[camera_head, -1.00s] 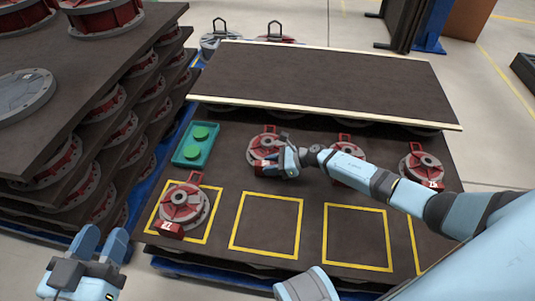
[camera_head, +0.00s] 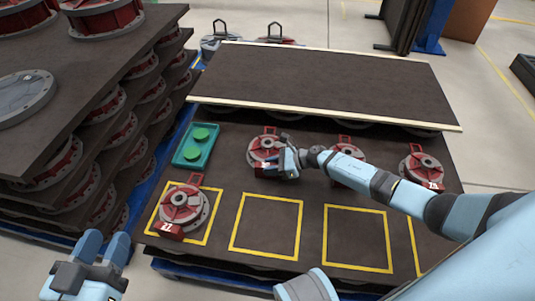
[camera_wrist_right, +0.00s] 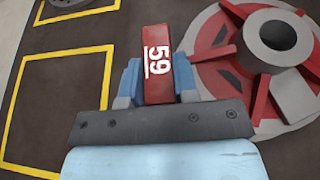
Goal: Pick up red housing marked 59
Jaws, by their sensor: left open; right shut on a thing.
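The red and grey housing marked 59 (camera_head: 262,150) sits on the dark board in the head view, in the row just in front of the raised shelf. Its number shows on a red block (camera_wrist_right: 158,62) in the right wrist view, and its round body (camera_wrist_right: 272,60) lies to the right there. My right gripper (camera_head: 276,166) is shut on the red block, one finger on each side of it. It hides part of the housing in the head view. My left gripper (camera_head: 92,262) is open and empty at the lower left, apart from the housings.
Other housings (camera_head: 421,168) stand to the right. A green button box (camera_head: 195,146) is at the left. A raised dark shelf (camera_head: 330,80) lies behind. The middle yellow square (camera_head: 266,224) is empty.

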